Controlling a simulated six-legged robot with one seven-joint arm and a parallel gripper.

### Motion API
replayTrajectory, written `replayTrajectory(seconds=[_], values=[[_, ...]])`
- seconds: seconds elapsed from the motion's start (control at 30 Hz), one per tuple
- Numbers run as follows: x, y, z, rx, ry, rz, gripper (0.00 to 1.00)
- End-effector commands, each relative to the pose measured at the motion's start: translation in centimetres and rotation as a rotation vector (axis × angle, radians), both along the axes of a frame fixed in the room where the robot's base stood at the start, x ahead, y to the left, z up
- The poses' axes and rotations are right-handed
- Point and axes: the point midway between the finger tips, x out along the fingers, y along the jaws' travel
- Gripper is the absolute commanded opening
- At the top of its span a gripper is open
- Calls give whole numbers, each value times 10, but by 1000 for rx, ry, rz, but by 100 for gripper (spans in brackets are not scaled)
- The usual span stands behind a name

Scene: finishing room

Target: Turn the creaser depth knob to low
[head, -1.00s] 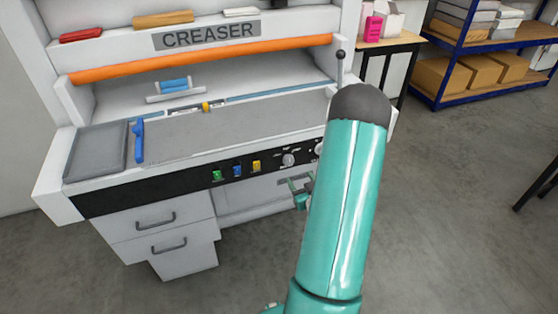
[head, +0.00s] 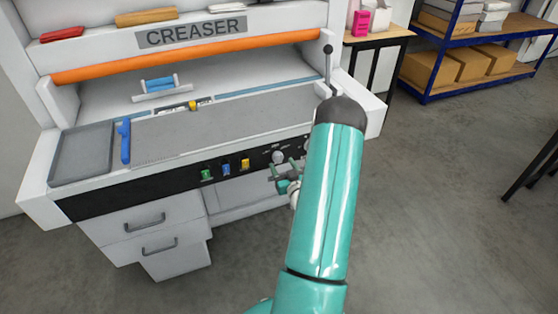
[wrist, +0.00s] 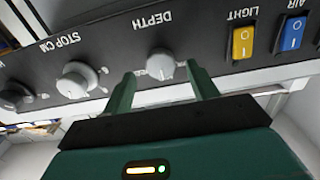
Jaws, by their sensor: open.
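The creaser (head: 225,110) is a white bench machine with a black control strip along its front. The depth knob (wrist: 160,66) is a small light-grey dial under the label DEPTH, which appears upside down in the wrist view. In the head view the depth knob (head: 278,157) is at the right part of the strip. My gripper (wrist: 160,78) is open, its two green fingers on either side of the depth knob in the wrist view. I cannot tell whether they touch it. In the head view my gripper (head: 287,172) is just below the knob, partly hidden by my arm.
In the wrist view, the larger STOP CM knob (wrist: 76,80) is left of the depth knob, and the yellow LIGHT switch (wrist: 243,41) and blue AIR switch (wrist: 291,34) are right. A green switch (head: 207,174) is farther along the strip. Drawers (head: 150,235) are below.

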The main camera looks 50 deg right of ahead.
Motion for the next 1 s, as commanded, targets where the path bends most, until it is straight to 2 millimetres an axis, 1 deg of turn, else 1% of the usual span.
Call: replayTrajectory(seconds=[0.03, 0.1, 0.23, 0.37, 0.57, 0.67, 0.7, 0.8, 1.0], values=[[9, -4, 0, -1, -2, 1, 59], [18, -10, 0, -1, 0, 2, 59], [30, -17, 0, -1, 1, 2, 59], [34, -19, 0, 0, 0, 2, 59], [34, -19, 0, 0, 0, 2, 59], [34, -19, 0, 0, 0, 2, 41], [34, -19, 0, 0, 0, 2, 33], [33, -19, 0, -1, 1, 2, 15], [33, -19, 0, -6, 4, 2, 15]])
